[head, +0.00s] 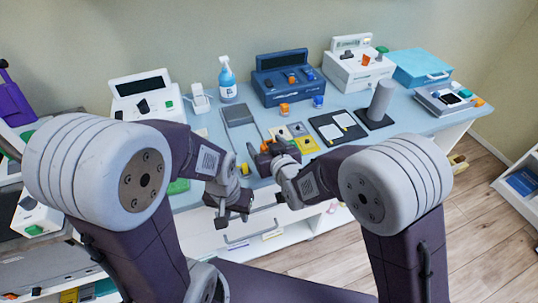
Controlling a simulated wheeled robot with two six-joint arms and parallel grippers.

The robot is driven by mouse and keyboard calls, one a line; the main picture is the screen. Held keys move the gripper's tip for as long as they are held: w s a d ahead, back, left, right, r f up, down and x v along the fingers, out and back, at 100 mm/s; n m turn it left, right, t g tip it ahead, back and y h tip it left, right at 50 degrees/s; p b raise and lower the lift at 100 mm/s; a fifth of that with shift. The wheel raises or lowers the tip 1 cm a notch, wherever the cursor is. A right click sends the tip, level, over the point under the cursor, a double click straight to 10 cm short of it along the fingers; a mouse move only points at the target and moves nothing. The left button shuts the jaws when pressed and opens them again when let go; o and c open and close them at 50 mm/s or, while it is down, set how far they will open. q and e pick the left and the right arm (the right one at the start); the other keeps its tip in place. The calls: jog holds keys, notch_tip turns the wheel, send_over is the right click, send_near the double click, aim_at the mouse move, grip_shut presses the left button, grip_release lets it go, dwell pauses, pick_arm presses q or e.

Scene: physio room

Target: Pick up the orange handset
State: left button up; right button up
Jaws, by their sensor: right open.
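Several small orange things are in the head view, and I cannot tell for certain which is the handset. One orange piece (265,147) shows at my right gripper (268,158), partly hidden by its dark fingers. Another orange piece (366,59) sits on the white device at the back right, and one (291,78) is on the dark blue device. My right gripper is open, low over the front of the table; whether it touches the orange piece is unclear. My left gripper (234,212) hangs lower, in front of the table edge; its jaw opening is unclear.
The light blue table (215,125) holds a white device (145,95), a spray bottle (227,80), the dark blue device (270,92), the white device (345,75), a teal box (420,68) and a grey cylinder (380,100). Flat pads lie mid-table.

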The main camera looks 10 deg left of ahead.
jog(key=shift+s+d+r, duration=0.1)
jog(key=shift+c, duration=1.2)
grip_shut()
jog(key=s+d+r+p, duration=0.2)
jog(key=s+d+r, duration=0.2)
jog(key=d+r, duration=0.6)
jog(key=shift+s+d+r, duration=0.2)
jog(key=shift+d+r, duration=0.15)
jog(key=shift+r, duration=0.15)
